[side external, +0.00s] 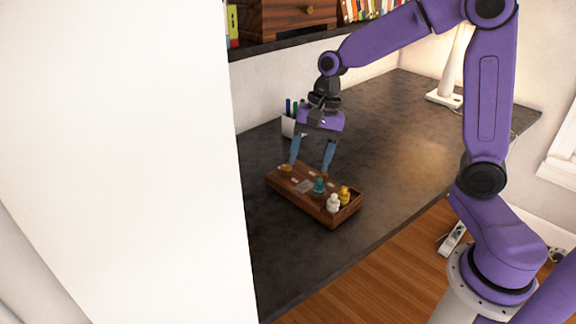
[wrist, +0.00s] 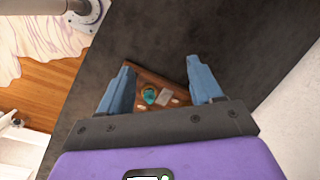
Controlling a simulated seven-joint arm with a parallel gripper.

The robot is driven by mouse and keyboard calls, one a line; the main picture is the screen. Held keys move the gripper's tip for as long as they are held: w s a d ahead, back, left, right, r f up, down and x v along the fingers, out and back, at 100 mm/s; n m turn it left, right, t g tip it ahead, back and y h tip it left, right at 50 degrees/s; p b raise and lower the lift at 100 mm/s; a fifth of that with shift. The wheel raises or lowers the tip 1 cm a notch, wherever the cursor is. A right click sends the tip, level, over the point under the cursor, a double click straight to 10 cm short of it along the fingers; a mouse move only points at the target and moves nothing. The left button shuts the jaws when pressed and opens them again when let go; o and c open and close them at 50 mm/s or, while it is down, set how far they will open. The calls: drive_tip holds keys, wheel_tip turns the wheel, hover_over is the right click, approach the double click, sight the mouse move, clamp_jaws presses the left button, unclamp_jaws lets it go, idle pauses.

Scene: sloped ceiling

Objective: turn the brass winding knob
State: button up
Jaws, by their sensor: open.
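A wooden box (side external: 300,203) lies on the dark desk (side external: 400,130). A small brass-coloured round piece (side external: 286,168) sits at its far left end, beside one fingertip; I cannot tell for sure that it is the winding knob. My gripper (side external: 310,169) points down over the far half of the box, its blue fingers spread apart with nothing between them. The fingers and palm hide part of the box.
A pen cup (side external: 291,126) stands behind my gripper. A shelf (side external: 285,45) holds a drawer unit (side external: 275,20). The right of the desk is clear up to a lamp base (side external: 444,98).

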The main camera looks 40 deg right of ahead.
drive_tip(key=w+d+f+m+t, duration=0.1)
drive_tip(key=w+d+m, duration=0.6)
drive_tip(key=w+m, duration=0.15)
drive_tip(key=m+t, duration=0.2)
drive_tip(key=m, duration=0.7)
approach(287, 167)
drive_tip(key=x, duration=0.9)
drive_tip(key=shift+f, duration=0.1)
drive_tip(key=shift+w, duration=0.1)
drive_tip(key=shift+n+y, duration=0.25)
drive_tip(key=shift+y, duration=0.05)
drive_tip(key=c, duration=1.1)
